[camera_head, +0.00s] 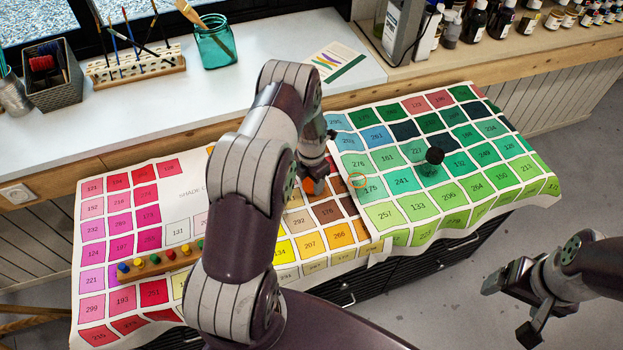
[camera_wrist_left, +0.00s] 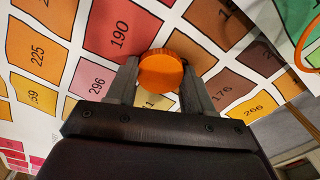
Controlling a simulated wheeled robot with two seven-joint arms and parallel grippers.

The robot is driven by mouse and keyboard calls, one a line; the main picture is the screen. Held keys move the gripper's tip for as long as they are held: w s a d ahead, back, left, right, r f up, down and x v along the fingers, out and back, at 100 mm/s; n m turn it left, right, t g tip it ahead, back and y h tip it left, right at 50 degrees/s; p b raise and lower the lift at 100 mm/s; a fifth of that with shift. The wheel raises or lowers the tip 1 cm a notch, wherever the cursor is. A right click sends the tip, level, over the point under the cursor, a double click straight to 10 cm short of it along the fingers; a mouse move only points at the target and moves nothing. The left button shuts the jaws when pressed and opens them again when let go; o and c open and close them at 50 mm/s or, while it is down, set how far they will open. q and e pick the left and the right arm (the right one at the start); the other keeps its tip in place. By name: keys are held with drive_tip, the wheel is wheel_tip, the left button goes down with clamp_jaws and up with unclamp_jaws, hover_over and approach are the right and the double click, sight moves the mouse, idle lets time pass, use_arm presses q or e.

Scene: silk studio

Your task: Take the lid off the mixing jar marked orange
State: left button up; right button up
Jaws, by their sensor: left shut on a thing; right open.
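An orange disc with a ribbed edge, which looks like the lid (camera_wrist_left: 161,71), is between the fingers of my left gripper (camera_wrist_left: 160,85). The gripper is shut on it. In the head view the lid (camera_head: 309,186) shows as a small orange patch below my left wrist, over the colour chart. Part of this ring also shows at the right edge of the left wrist view (camera_wrist_left: 299,52). My right gripper (camera_head: 508,302) is open and empty, off the table's right front.
A clear jar with a black lid (camera_head: 435,155) stands on the green chart (camera_head: 457,218). A wooden rack of coloured pegs (camera_head: 160,263) lies at the left. A teal glass with brushes (camera_head: 215,47) and several bottles stand on the back counter.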

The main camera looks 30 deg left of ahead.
sight(312, 183)
use_arm(q)
drive_tip(key=shift+f, duration=0.15)
drive_tip(key=o, duration=1.2)
drive_tip(key=shift+c, duration=0.2)
drive_tip(key=shift+r, duration=0.5)
wheel_tip(312, 183, up, 11)
drive_tip(key=b, duration=0.2)
drive_tip(key=s+d+r+m, duration=0.3)
drive_tip(key=s+m, duration=0.3)
drive_tip(key=m, duration=0.5)
drive_tip(key=s+d+r+m+t, duration=0.1)
drive_tip(key=s+d+r+m, duration=0.3)
drive_tip(key=m, duration=0.7)
drive_tip(key=s+d+r+m, duration=0.3)
drive_tip(key=s+d+m, duration=0.2)
drive_tip(key=m, duration=0.5)
drive_tip(key=s, duration=0.2)
drive_tip(key=shift+s+d+r+m, duration=0.3)
drive_tip(key=shift+d+r+m, duration=0.1)
